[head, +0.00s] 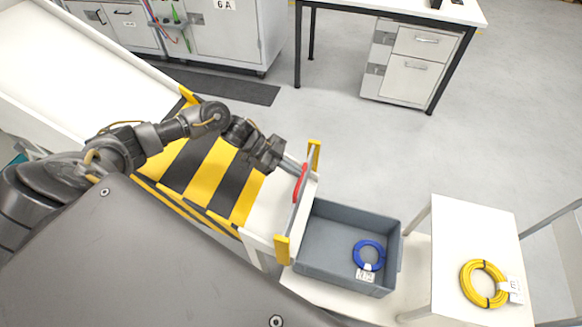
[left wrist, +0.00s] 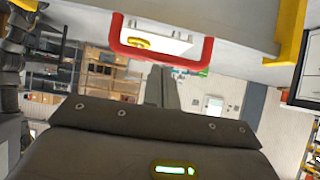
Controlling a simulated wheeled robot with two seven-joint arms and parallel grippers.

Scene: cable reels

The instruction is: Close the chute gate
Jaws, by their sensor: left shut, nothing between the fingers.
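The chute (head: 275,205) slopes down from the upper left, with black and yellow stripes on its lower part. At its lower end the grey chute gate (head: 298,208) spans between two yellow posts. Its red handle (head: 299,184) faces up the chute. My left gripper (head: 294,165) is shut and empty, with its tip close beside the handle. In the left wrist view the red loop of the handle (left wrist: 122,45) is just beyond the shut fingertips (left wrist: 160,72); I cannot tell whether they touch. How far the gate is raised is unclear. My right gripper is out of view.
A grey crate (head: 326,213) stands below the chute end, holding a tagged blue cable coil (head: 370,246). A white table (head: 462,235) at right carries a yellow coil (head: 473,288).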

